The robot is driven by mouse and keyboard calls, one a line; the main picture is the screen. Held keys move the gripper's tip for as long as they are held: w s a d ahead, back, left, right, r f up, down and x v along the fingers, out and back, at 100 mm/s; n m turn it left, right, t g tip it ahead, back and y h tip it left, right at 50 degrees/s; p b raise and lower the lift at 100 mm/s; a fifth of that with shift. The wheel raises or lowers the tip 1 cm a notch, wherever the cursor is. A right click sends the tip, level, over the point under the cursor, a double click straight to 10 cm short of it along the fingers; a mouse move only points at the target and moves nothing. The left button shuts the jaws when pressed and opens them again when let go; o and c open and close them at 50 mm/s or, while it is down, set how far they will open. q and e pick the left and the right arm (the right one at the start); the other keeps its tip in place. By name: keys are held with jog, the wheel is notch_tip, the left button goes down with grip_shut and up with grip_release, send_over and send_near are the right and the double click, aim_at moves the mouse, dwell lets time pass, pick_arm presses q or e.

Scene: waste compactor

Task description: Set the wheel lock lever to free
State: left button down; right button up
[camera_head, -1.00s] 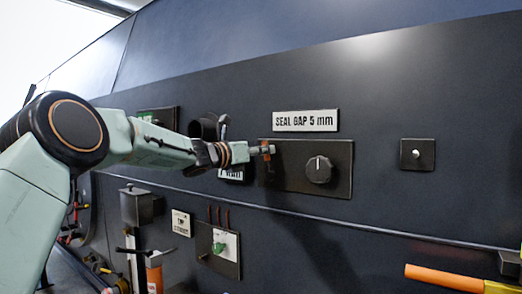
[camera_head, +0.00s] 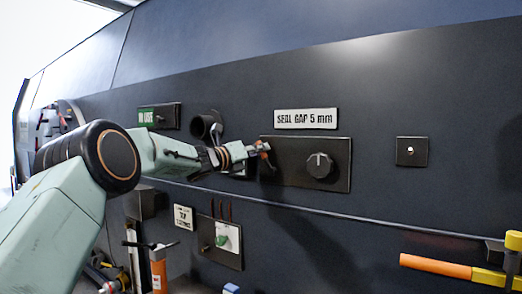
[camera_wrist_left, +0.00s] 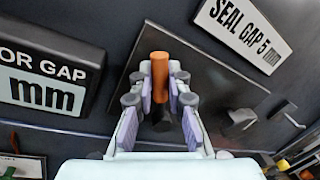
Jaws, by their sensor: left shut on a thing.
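My left gripper (camera_head: 262,148) is at the left end of the dark panel (camera_head: 290,178) under the SEAL GAP sign. It is shut on a small orange-handled lever. In the left wrist view, the orange handle (camera_wrist_left: 160,75) stands between the two fingers, with its black part below. No label naming it as the wheel lock lever is readable, and its lock or free marking cannot be made out. My right gripper is in neither view.
A round black knob (camera_head: 320,165) sits right of the gripper on the same panel. The SEAL GAP 5 mm sign (camera_head: 306,119) is above. A small switch plate (camera_head: 412,151) is further right. A yellow and orange bar (camera_head: 436,266) juts out at lower right.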

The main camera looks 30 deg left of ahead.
pick_arm(q)
jog(key=shift+a+f+n+t+y+b, duration=0.3)
jog(key=shift+a+n, duration=0.2)
jog(key=shift+n, duration=0.55)
jog(key=shift+a+f+n+t+y+b, duration=0.15)
jog(key=shift+a+f+n, duration=0.3)
jog(key=shift+n, duration=0.65)
jog(key=shift+a+f+n+t+y+b, duration=0.15)
jog(key=shift+a+f+n+b, duration=0.25)
jog(key=shift+n, duration=0.65)
jog(key=shift+a, duration=0.1)
jog(key=c, duration=1.7)
grip_release()
jog(key=shift+c, duration=0.2)
jog(key=o, duration=0.4)
jog(key=shift+s+a, duration=0.2)
jog(key=shift+s, duration=0.15)
jog(key=shift+o, duration=0.2)
jog(key=shift+w+d+f, duration=0.15)
jog(key=shift+w+d, duration=0.1)
jog(key=shift+w, duration=0.1)
jog(key=shift+s, duration=0.1)
